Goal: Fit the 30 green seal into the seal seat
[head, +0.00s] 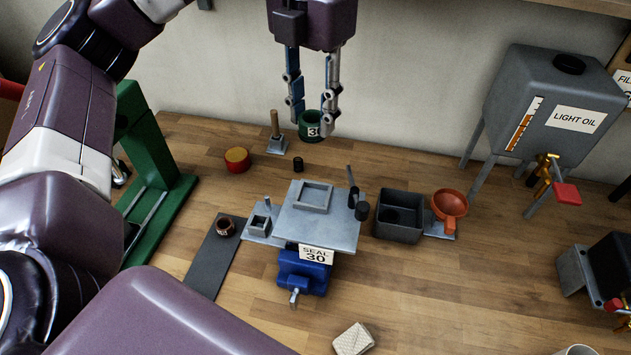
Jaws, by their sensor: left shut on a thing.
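The green seal (312,127), a short ring marked 30, is between the fingertips of my left gripper (314,116). That gripper points down and is shut on the seal, near the back of the bench. A grey plate (338,228) sits on a blue vise (303,272) with a "SEAL 30" label (316,255). A square raised frame (313,196) on the plate looks like the seal seat. The gripper and seal are beyond the frame, apart from it. My right gripper is not in view.
A brown ring (226,227) lies on a dark mat (211,260). A dark box (399,216) and an orange funnel (450,204) stand right of the plate. A green press (153,185) is left. A light oil tank (553,107) stands at the back right.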

